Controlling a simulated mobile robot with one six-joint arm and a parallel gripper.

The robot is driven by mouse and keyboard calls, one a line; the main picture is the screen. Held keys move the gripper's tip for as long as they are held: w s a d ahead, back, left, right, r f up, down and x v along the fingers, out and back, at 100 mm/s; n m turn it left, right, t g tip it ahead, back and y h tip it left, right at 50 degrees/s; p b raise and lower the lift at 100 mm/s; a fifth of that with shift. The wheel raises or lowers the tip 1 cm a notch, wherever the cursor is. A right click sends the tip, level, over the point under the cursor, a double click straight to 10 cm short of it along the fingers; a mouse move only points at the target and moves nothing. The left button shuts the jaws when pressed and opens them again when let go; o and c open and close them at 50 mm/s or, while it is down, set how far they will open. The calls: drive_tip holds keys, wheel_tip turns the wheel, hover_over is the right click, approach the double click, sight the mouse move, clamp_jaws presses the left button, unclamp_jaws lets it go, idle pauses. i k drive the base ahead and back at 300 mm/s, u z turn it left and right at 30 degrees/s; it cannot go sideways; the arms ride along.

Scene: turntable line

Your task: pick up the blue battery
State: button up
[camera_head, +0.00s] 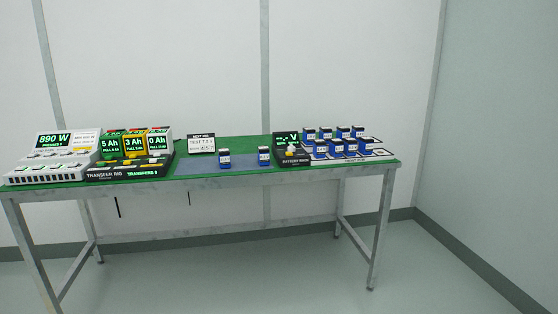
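Several small blue batteries with white labels and dark tops stand on a green-topped table (381,165). One blue battery (225,159) stands by itself near the middle front of the table, on a blue-grey mat (195,165). Another blue battery (264,156) stands on its own to the right of it. A cluster of blue batteries (336,149) stands in rows at the right end. I cannot tell which one the task means. My gripper is not in view.
A black battery tester (294,159) with a green display stands between the lone batteries and the cluster. A transfer rig (128,170) and a white unit reading 890 W (45,172) fill the left end. A sign (201,144) stands behind the mat. The floor (440,280) in front is clear.

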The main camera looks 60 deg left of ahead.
sight(263, 155)
drive_tip(key=u, duration=0.2)
drive_tip(key=i, duration=1.2)
drive_tip(key=z, duration=0.8)
drive_tip(key=k, duration=0.2)
drive_tip(key=u, duration=3.5)
